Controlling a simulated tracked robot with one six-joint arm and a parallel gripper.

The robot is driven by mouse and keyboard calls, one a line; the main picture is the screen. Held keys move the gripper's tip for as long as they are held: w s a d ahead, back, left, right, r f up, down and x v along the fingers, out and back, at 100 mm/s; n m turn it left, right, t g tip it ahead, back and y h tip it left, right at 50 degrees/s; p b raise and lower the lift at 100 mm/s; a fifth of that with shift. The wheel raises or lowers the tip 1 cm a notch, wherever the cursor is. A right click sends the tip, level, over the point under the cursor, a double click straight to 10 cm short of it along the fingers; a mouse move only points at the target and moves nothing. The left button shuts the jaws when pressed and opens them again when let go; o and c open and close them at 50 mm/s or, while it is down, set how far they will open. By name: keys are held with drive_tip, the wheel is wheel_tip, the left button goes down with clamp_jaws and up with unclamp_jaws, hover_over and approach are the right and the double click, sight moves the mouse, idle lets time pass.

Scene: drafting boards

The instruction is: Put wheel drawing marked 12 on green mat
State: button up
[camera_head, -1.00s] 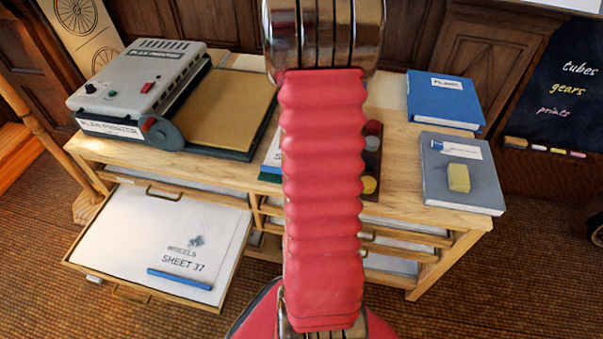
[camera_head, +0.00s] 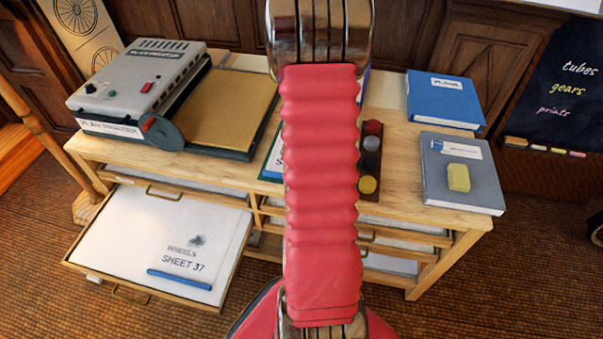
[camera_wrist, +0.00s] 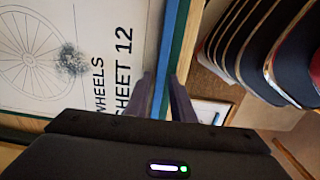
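In the wrist view the wheel drawing marked SHEET 12 (camera_wrist: 105,60) shows a spoked wheel, a grey smudge and a blue strip (camera_wrist: 170,50) along its edge. It lies over the green mat (camera_wrist: 186,50), whose green border shows past the blue strip. My gripper (camera_wrist: 162,85) is at that strip, one finger on each side. A sliver of green shows between the strip and the right finger, so the fingers look open. In the head view my red arm hides my gripper and most of the sheet; the mat's edge (camera_head: 266,178) shows left of the arm.
An open drawer holds another wheel drawing, SHEET 37 (camera_head: 150,225), with a blue strip. The plan printer (camera_head: 140,85) stands at the tabletop's left. A paint or weight tray (camera_head: 372,150) is right of my arm. A blue book (camera_head: 445,98) and a grey book (camera_head: 440,185) with a yellow block lie farther right.

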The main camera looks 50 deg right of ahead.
drive_tip(key=shift+o, duration=0.7)
drive_tip(key=shift+r, duration=0.15)
wheel_tip(320, 180, up, 12)
idle(0.8)
